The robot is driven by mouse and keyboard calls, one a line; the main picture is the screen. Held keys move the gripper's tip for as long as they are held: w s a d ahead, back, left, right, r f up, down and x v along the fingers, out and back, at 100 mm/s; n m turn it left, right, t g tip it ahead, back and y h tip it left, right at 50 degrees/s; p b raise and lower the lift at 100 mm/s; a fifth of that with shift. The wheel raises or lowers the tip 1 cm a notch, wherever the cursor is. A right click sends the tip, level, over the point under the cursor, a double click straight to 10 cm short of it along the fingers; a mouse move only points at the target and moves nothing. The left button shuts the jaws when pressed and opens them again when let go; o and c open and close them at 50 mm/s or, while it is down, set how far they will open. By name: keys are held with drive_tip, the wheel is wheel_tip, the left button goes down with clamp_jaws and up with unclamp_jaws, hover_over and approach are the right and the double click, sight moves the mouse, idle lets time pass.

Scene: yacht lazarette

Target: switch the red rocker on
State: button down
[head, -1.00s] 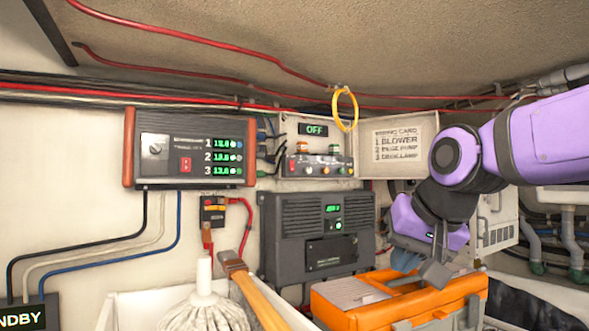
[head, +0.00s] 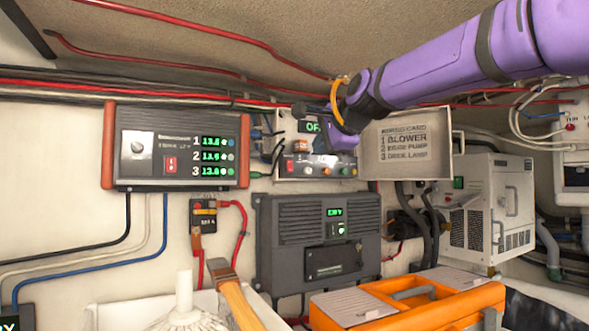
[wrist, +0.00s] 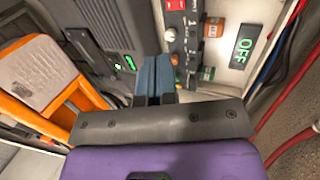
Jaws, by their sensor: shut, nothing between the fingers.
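A switch box (head: 283,128) with a lit OFF display (head: 313,126) hangs on the back wall. A small red rocker (head: 289,166) sits at the left end of its lower control row. It also shows at the top edge of the wrist view (wrist: 175,5). My gripper (wrist: 153,78) is shut and empty, its blue fingertips beside the green-button end of that row, apart from the red rocker. In the head view my purple hand covers the box's upper right part, and the fingertips are hidden. Another red rocker (head: 171,164) is on the three-line meter panel (head: 150,180) at left.
A yellow loop (head: 336,92) hangs against my wrist at the box. The open lid with a printed card (head: 408,150) is at right.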

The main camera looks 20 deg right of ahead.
sight(291, 171)
drive_tip(key=x, duration=1.2)
drive_tip(key=shift+w+r, duration=0.15)
drive_tip(key=shift+w, duration=0.1)
drive_tip(key=shift+w+a, duration=0.15)
drive_tip(key=shift+w, duration=0.6)
drive_tip(key=shift+w, duration=0.2)
